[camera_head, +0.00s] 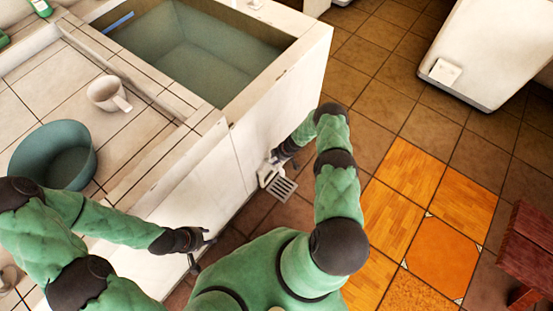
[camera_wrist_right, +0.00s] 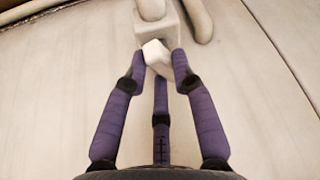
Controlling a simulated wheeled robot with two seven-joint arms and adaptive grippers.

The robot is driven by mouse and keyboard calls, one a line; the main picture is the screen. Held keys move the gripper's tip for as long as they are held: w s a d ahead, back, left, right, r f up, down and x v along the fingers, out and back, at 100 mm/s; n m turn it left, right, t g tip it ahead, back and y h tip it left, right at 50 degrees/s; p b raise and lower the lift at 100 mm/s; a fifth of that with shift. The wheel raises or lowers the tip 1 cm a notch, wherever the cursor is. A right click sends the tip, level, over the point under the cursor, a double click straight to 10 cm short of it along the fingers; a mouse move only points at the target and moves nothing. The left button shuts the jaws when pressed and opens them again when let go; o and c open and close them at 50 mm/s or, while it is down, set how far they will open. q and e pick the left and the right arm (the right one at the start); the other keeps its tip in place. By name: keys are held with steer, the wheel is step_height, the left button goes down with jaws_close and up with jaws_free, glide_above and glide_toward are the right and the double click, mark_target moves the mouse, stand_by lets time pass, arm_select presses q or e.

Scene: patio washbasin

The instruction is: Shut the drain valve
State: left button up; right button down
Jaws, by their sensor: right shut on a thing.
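In the right wrist view the drain valve shows as a pale blocky body (camera_wrist_right: 155,22) on the white wall. Its small white handle (camera_wrist_right: 155,52) sticks out towards me. My right gripper (camera_wrist_right: 160,68) is shut on the handle, its purple fingers around it. In the head view my right gripper (camera_head: 278,157) is low beside the basin's outer side wall, and the valve there is too small to make out clearly. My left gripper (camera_head: 203,246) hangs empty in front of the white counter, with its dark fingers spread apart.
The white basin (camera_head: 318,48) holds greenish water. A grey floor grate (camera_head: 283,188) lies below my right gripper. A teal bowl (camera_head: 52,160) and a white mug (camera_head: 108,95) stand on the tiled counter. A dark red wooden piece (camera_head: 530,245) is at right. Tiled floor between is clear.

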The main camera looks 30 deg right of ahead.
steer(key=shift+a+m, duration=0.1)
steer(key=shift+m, duration=0.2)
steer(key=shift+r+m+t+h+p, duration=0.15)
steer(key=shift+m+t+h+p, duration=0.15)
steer(key=shift+m+p, duration=0.4)
steer(key=m+p, duration=0.2)
steer(key=p, duration=0.2)
steer(key=shift+s+h, duration=0.15)
steer(key=shift+h, duration=0.15)
steer(key=shift+m+p, duration=0.3)
steer(key=shift+p, duration=0.4)
steer(key=shift+a, duration=0.1)
steer(key=c, duration=1)
jaws_free()
